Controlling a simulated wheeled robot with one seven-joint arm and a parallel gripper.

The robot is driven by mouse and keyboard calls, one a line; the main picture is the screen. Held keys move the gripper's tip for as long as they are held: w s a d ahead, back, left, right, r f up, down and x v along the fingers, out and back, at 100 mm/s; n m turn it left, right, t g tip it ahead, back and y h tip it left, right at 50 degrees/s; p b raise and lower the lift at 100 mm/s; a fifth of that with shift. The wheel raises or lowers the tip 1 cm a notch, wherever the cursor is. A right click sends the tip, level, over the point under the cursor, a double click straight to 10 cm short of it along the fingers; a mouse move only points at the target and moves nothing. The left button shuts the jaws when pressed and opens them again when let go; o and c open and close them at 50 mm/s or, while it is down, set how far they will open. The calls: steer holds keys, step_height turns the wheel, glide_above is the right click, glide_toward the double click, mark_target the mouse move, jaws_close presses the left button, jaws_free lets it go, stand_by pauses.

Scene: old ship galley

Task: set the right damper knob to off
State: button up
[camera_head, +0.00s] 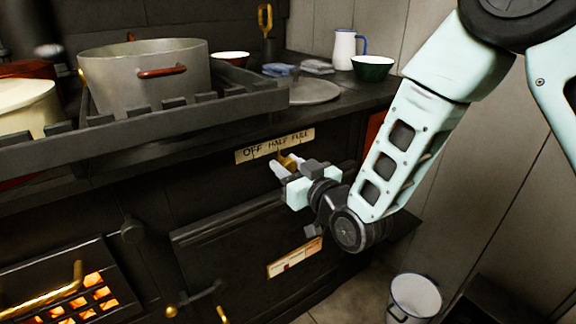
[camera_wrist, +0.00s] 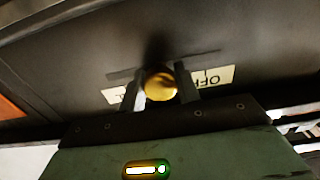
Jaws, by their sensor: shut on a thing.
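The right damper knob (camera_wrist: 160,85) is a brass knob on the dark stove front. In the wrist view it sits between the two fingers of my gripper (camera_wrist: 162,88), which is shut on it. In the head view the knob (camera_head: 287,160) shows partly, behind my gripper (camera_head: 283,168). The label plate (camera_head: 275,146) above it reads OFF, HALF, FULL from left to right. In the wrist view the plate (camera_wrist: 218,76) appears upside down and partly covered by the knob and fingers. The knob's exact setting is hard to tell.
Above are a stove rail (camera_head: 200,107), a large pot (camera_head: 145,75), a mug (camera_head: 344,48) and a green bowl (camera_head: 372,67). Below are an oven door (camera_head: 235,245) and a glowing grate (camera_head: 85,295). A white bucket (camera_head: 413,297) stands on the floor at right.

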steer(key=s+a, duration=0.1)
steer(key=s+a+b, duration=0.1)
steer(key=a, duration=0.1)
steer(key=s+a, duration=0.1)
steer(key=a, duration=0.1)
steer(key=shift+s+a, duration=0.2)
steer(key=shift+s, duration=0.15)
jaws_close()
steer(key=o, duration=1.2)
jaws_free()
steer(key=shift+s+a, duration=0.1)
steer(key=shift+c, duration=0.2)
steer(key=shift+b, duration=0.3)
